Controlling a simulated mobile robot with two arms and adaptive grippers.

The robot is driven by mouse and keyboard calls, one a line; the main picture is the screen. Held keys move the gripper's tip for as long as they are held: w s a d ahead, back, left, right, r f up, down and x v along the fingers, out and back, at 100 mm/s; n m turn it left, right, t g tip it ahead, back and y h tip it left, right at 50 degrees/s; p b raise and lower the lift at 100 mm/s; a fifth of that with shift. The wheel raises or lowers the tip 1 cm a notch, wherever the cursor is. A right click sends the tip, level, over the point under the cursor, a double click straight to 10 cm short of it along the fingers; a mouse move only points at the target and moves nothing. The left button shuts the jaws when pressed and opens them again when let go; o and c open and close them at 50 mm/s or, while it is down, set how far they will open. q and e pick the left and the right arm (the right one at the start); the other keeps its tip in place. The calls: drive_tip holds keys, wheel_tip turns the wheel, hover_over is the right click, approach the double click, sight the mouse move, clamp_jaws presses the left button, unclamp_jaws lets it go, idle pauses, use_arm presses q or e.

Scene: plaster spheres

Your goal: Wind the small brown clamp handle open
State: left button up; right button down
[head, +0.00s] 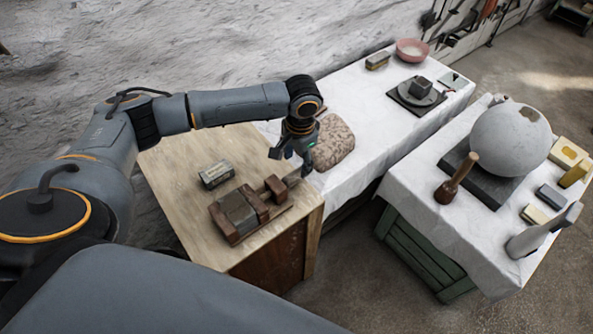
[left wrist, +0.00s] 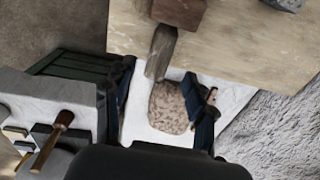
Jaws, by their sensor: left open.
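A brown wooden clamp (head: 238,214) lies on the near end of the wooden bench top, with a grey-brown block held in it. Its small end block (head: 276,188) faces the bench edge, and it also shows in the left wrist view (left wrist: 180,12). A short brown handle (left wrist: 160,52) sticks out from that block. My left gripper (head: 291,164) is open and empty, pointing down just beyond the handle's end. In the left wrist view its fingers (left wrist: 158,78) stand apart, with the handle's end lying toward the gap between them. I see no contact. My right gripper is out of view.
A grey block (head: 216,174) lies on the bench (head: 180,150) behind the clamp. A speckled stone (head: 333,143) sits on the white-covered table close beside my gripper. A plaster sphere (head: 510,139) and a mallet (head: 456,180) stand on the right table.

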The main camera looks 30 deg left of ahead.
sight(296, 173)
use_arm(q)
wheel_tip(296, 173, down, 6)
drive_tip(key=shift+w+a+r, duration=0.15)
drive_tip(key=shift+r, duration=0.1)
drive_tip(key=shift+f, duration=0.35)
drive_tip(key=shift+c, duration=0.4)
drive_tip(key=c, duration=1.1)
drive_tip(key=shift+o, duration=0.2)
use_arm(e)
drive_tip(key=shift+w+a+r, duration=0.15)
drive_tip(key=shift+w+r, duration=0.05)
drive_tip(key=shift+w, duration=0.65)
